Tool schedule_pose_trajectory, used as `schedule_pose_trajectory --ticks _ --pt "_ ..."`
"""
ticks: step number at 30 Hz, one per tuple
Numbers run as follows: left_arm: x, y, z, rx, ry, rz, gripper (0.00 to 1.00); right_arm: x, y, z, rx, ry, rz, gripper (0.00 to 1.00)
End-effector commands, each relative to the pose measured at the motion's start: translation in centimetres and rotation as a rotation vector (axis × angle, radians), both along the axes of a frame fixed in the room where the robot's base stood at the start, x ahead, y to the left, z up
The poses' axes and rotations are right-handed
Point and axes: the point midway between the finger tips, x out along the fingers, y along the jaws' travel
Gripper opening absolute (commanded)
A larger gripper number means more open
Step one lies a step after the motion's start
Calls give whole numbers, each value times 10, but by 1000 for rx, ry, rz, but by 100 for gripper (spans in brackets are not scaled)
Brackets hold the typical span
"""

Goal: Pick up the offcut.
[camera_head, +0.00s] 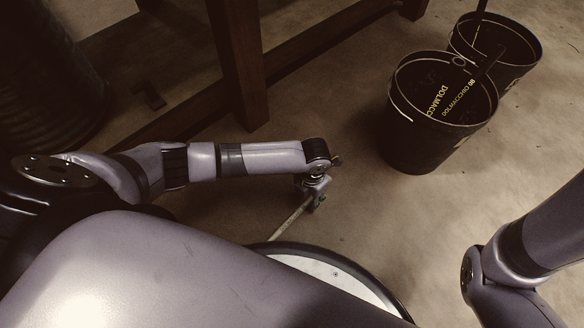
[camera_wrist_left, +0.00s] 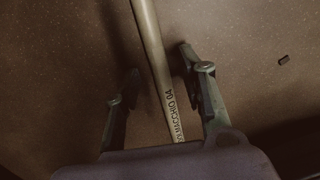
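A long pale tan rod with dark printed lettering, which appears to be the offcut (camera_wrist_left: 152,50), runs between the fingers of my left gripper (camera_wrist_left: 159,60) in the left wrist view. The fingers stand apart on either side of it, with a gap visible on both sides. In the head view, the left gripper (camera_head: 316,194) points down low near the floor, and the offcut (camera_head: 288,220) slants from it down-left toward my base, which hides its lower end. I cannot tell whether the offcut touches the floor. My right gripper is out of view; only its arm shows at the right.
Two dark buckets, a near one (camera_head: 437,118) with yellow lettering and a far one (camera_head: 510,52), stand at the upper right. A wooden leg (camera_head: 238,70) and beam rise at the upper left. A small dark bit (camera_wrist_left: 283,60) lies on the floor. Floor between gripper and buckets is clear.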

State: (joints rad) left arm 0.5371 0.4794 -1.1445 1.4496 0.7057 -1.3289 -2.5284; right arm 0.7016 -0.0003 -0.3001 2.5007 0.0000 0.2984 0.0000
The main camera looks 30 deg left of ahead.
Motion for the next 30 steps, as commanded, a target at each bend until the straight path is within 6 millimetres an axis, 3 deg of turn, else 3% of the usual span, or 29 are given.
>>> schedule_pose_trajectory --ticks 10,27,30 --pt "0 0 -7 0 -1 0 38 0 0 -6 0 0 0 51" --pt "0 0 -7 0 -1 -1 1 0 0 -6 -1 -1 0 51" --pt "0 0 -7 0 -1 -1 0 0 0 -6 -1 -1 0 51"
